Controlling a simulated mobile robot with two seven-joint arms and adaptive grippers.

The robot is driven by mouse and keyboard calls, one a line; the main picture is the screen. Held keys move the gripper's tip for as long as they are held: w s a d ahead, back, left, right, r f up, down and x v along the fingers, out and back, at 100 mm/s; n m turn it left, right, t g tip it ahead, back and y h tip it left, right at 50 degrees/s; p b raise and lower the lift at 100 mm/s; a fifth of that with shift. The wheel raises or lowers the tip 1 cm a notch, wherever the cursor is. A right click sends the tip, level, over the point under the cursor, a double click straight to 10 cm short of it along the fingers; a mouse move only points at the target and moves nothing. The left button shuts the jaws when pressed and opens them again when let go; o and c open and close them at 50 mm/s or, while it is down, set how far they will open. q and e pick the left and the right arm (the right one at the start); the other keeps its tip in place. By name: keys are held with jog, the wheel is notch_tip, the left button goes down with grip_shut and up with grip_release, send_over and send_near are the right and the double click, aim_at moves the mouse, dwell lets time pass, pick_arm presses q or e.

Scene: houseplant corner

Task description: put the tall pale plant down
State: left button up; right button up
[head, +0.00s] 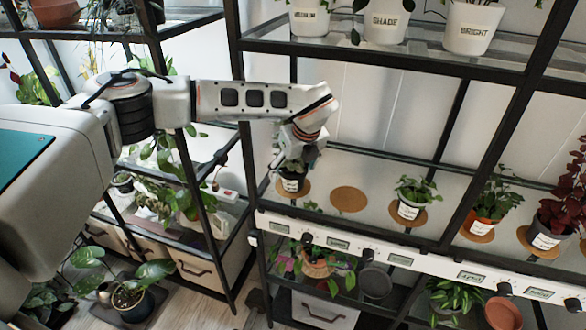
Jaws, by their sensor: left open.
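My left gripper (298,150) is at the end of the arm reaching over the middle shelf. It is open around or just above a small plant in a dark pot with a white label (291,184). The pot looks upright at the left cork mat (306,189). The gripper hides part of the foliage, so I cannot tell how tall or pale this plant is, or whether the fingers touch it. My right gripper is not in view.
An empty cork mat (349,200) lies just right of the pot. Further right stand a leafy plant in a labelled pot (409,208), an orange pot (481,221) and a red-leaved plant (563,197). Black shelf posts (503,125) and the upper shelf (400,62) frame the space.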

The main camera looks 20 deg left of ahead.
aim_at(294, 170)
pick_arm(q)
jog(key=shift+r, duration=0.15)
jog(key=shift+d+r, duration=0.1)
jog(key=shift+r, duration=0.2)
jog(key=v, duration=0.1)
jog(key=b+v, duration=0.1)
jog(key=shift+s+d+r, duration=0.2)
jog(key=shift+s+d, duration=0.05)
jog(key=shift+s, duration=0.05)
jog(key=s+d+b, duration=0.1)
jog(key=s+d, duration=0.3)
jog(key=s+d+b, duration=0.1)
jog(key=s+d, duration=0.2)
jog(key=s, duration=0.1)
jog(key=shift+s+d, duration=0.2)
jog(key=shift+d, duration=0.2)
